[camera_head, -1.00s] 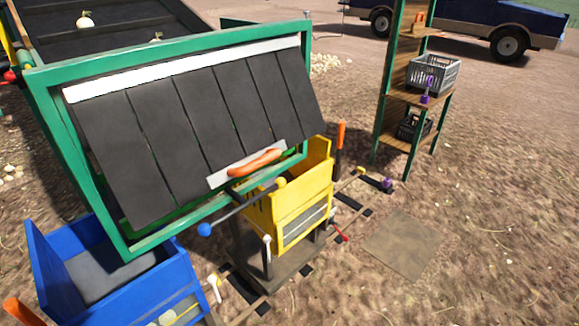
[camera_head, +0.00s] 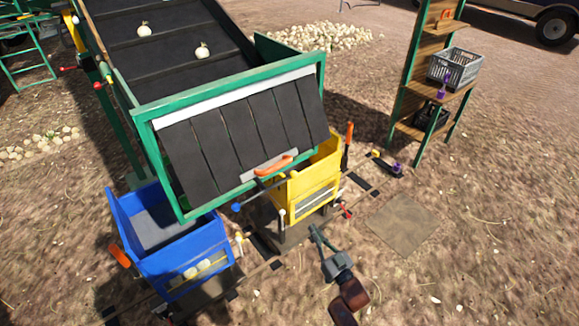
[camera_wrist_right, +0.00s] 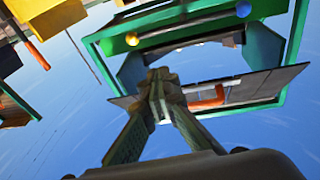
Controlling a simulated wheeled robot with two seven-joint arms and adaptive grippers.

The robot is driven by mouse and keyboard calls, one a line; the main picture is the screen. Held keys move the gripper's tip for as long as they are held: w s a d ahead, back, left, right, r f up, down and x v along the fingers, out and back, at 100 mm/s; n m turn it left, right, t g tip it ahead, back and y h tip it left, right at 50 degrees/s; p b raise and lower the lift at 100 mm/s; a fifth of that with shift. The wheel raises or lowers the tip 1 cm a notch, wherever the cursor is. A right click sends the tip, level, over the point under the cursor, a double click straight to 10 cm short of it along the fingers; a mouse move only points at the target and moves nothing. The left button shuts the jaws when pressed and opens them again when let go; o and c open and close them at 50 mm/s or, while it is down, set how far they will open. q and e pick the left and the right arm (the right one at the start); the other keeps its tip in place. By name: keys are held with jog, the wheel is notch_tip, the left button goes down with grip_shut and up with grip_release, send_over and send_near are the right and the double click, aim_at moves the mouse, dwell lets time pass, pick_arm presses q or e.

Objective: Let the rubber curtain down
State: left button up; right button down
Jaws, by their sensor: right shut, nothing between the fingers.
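The rubber curtain (camera_head: 215,140) is a row of black strips under a white bar on the green frame (camera_head: 322,85). It slants outward from the frame. Its lower edge carries a grey plate with an orange handle (camera_head: 273,165), also seen in the right wrist view (camera_wrist_right: 207,98). A dark rod with a blue ball (camera_head: 236,208) and a yellow ball end lies just below the handle. Both balls show in the right wrist view, blue (camera_wrist_right: 243,9) and yellow (camera_wrist_right: 132,39). My right gripper (camera_head: 315,230) is shut and empty, below and right of the handle, apart from it. My left gripper is out of view.
A blue bin (camera_head: 180,250) stands below left of the curtain and a yellow bin (camera_head: 318,185) below right. The conveyor (camera_head: 170,50) behind carries onions. A wooden shelf (camera_head: 410,80) with crates stands at right. Open ground lies around a flat square plate (camera_head: 403,222).

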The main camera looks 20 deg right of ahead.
notch_tip(320, 180, up, 17)
jog(key=s+a+n+t+y+p, duration=0.1)
jog(key=a+n+t+y+p, duration=0.1)
jog(key=a+y+p, duration=0.15)
pick_arm(q)
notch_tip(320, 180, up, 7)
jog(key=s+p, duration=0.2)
jog(key=p, duration=0.1)
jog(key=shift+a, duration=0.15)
pick_arm(e)
jog(key=f+x, duration=0.1)
jog(key=x, duration=1.1)
jog(key=shift+w+t, duration=0.3)
jog(key=shift+w, duration=0.4)
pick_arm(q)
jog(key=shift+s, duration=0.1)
pick_arm(e)
jog(key=shift+a+f, duration=0.1)
